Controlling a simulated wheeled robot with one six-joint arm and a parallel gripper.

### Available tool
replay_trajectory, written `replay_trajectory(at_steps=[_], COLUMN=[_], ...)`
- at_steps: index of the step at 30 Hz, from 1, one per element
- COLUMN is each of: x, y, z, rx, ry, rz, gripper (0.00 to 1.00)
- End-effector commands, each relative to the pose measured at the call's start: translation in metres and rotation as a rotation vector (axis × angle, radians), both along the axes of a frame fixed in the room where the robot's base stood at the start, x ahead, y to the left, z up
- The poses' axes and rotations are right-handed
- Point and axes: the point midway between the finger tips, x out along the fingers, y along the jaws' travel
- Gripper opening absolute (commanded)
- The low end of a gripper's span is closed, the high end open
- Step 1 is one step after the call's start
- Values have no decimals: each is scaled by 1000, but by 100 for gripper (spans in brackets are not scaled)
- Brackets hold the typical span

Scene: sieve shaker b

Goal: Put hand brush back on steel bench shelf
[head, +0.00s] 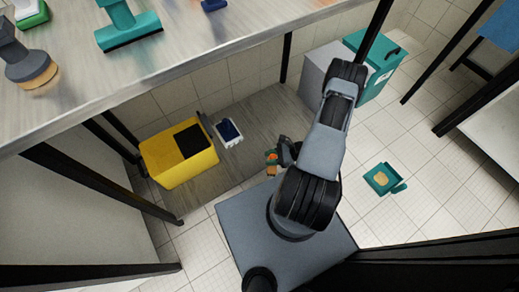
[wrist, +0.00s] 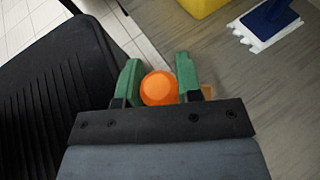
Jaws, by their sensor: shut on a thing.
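My gripper (head: 278,157) is low in front of the steel bench's lower shelf (head: 255,122). Its green fingers (wrist: 160,84) are shut on the hand brush (wrist: 159,88), which shows as a round orange end between them. A small brown part shows beside the right finger in the wrist view. In the head view the brush (head: 271,172) is small and partly hidden by my gripper, so its bristles cannot be made out. The shelf surface also shows in the wrist view (wrist: 235,75).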

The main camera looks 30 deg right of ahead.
Motion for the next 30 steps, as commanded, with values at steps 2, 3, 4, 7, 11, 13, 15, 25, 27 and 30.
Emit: replay_trajectory(at_steps=[2, 3, 4, 7, 11, 13, 15, 25, 27, 30], x=[5, 8, 11, 27, 58, 76, 93, 134, 138, 140], y=[-6, -8, -9, -12, -14, -15, -15, -15, -15, -15], z=[-3, -6, -8, -18, -34, -42, -50, -92, -95, -97], rx=[1, 1, 0, -2, -3, -3, -3, 0, 0, 0], ry=[0, 0, 0, -2, -4, -5, -5, -1, -1, -1], rz=[-63, -85, -96, -118, -120, -121, -120, -121, -121, -120], gripper=[0, 0, 0, 0, 0, 0, 0, 0, 0, 0])
